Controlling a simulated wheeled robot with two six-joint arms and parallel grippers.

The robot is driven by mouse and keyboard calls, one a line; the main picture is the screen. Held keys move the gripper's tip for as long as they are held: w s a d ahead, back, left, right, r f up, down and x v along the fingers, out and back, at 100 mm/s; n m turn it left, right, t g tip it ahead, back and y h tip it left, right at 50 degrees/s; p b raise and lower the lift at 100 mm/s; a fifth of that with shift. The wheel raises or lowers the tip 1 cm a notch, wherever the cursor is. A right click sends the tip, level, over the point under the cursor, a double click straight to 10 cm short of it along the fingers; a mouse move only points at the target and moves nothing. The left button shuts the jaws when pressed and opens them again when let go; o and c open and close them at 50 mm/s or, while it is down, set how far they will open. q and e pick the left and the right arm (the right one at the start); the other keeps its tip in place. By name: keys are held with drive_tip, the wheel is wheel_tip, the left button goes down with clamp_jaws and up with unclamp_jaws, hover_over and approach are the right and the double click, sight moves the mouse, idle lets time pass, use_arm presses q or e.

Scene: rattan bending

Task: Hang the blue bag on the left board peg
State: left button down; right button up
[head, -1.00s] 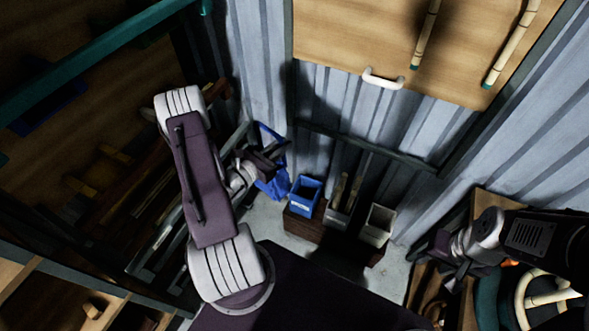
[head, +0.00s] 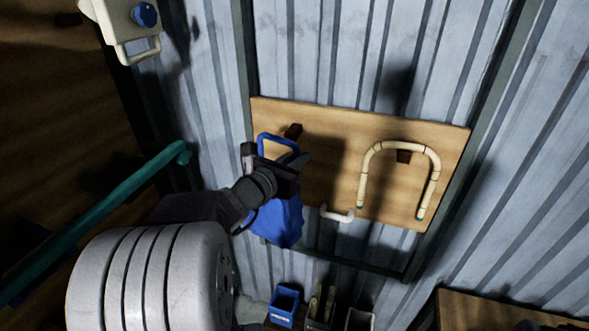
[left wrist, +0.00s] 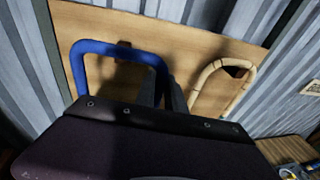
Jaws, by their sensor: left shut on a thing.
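My left gripper (head: 290,166) is shut on the blue bag (head: 280,222) near its stiff looped handle. The bag hangs below the gripper in front of the left part of the wooden board (head: 330,150). The dark left peg (head: 293,131) shows just at the upper right of the handle loop. In the left wrist view the handle (left wrist: 96,47) arches across the peg (left wrist: 124,44), its top bar partly covering it. I cannot tell the depth gap between handle and peg. My right gripper is out of view.
A bent rattan piece (head: 375,150) hangs on the right peg (head: 404,157). A white handle (head: 337,215) sits at the board's lower edge. A teal bar (head: 100,220) runs at left. A blue bin (head: 284,306) stands below. Corrugated wall surrounds the board.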

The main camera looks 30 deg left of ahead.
use_arm(q)
drive_tip(key=shift+w+a+f, duration=0.1)
drive_tip(key=shift+a, duration=0.1)
drive_tip(key=w, duration=0.3)
drive_tip(key=w+a+f+b, duration=0.1)
drive_tip(key=w, duration=0.3)
drive_tip(key=w+a+f+b, duration=0.1)
drive_tip(key=w, duration=0.2)
drive_tip(key=shift+w+a+f, duration=0.15)
drive_tip(key=shift+w+a, duration=0.05)
drive_tip(key=shift+w, duration=0.2)
idle(0.7)
drive_tip(key=c, duration=1.3)
unclamp_jaws()
drive_tip(key=shift+c, duration=0.2)
drive_tip(key=shift+d, duration=0.1)
drive_tip(key=shift+s, duration=0.1)
